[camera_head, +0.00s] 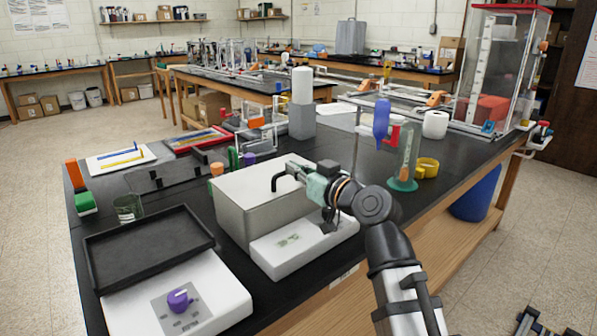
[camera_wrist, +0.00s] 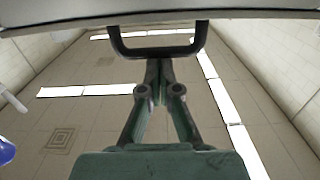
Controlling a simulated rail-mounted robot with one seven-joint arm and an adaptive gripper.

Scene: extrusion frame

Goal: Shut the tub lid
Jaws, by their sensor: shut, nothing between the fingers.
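The tub (camera_head: 232,217) is a pale grey box with a white front base, standing on the black bench in the head view. Its lid (camera_head: 250,180) lies over the top and looks about level; I cannot tell whether a small gap is left under it. A black loop handle (camera_head: 277,181) sits at the lid's right side; in the wrist view this handle (camera_wrist: 157,52) hangs from a pale edge. My gripper (camera_head: 300,172) is at the handle. In the wrist view my gripper (camera_wrist: 158,68) has its fingertips together, at or close to the handle bar, without gripping it.
A balance with a black tray (camera_head: 148,250) and purple knob (camera_head: 179,300) stands front left. A glass beaker (camera_head: 128,208) is left of the tub. A green-based cylinder (camera_head: 403,183) and yellow rings (camera_head: 428,167) stand right. The floor right of the bench is mostly clear.

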